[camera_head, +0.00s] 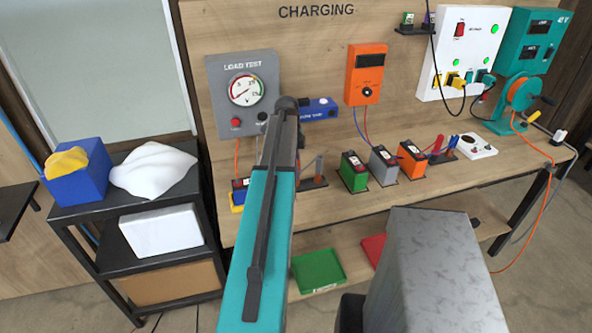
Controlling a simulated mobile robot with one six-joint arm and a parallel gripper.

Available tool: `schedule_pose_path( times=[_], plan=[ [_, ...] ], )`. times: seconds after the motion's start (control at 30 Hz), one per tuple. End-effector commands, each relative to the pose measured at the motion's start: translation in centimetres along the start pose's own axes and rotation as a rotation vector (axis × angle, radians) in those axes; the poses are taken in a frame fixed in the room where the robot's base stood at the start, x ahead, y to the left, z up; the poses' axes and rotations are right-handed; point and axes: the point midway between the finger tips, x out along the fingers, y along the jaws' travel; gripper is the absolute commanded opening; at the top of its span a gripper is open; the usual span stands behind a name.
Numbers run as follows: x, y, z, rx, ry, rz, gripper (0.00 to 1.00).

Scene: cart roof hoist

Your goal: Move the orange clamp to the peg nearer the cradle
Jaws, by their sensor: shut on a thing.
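My arm, with a teal cover, rises from the bottom middle to a dark joint in front of the wooden panel. My gripper is not visible; the arm hides whatever lies behind it. I cannot make out an orange clamp. An orange lead (237,157) hangs from the grey load tester (243,95) toward a battery partly hidden by my arm. A small black peg stand (314,183) is right of my arm, with an upright peg (319,166) showing. I cannot tell which thing is the cradle.
Green (354,172), grey (383,166) and orange (411,158) batteries stand on the bench (345,211). Red (438,144) and blue (453,143) clamps are farther right. A black shelf cart (118,207) stands left.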

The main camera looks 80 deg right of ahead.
Motion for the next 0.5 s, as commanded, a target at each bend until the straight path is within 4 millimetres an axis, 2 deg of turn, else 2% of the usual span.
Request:
schedule_pose_path(
  times=[0.23, 0.27, 0.37, 0.4, 0.5],
  plan=[
    [0.45, 0.01, 0.06, 0.0, 0.0, 0.0, 0.0],
    [0.45, 0.01, 0.06, 0.0, 0.0, 0.0, 0.18],
    [0.41, 0.01, 0.06, 0.0, 0.0, 0.0, 0.35],
    [0.41, 0.01, 0.06, 0.0, 0.0, 0.0, 0.39],
    [0.4, 0.01, 0.06, 0.0, 0.0, 0.0, 0.39]
  ],
)
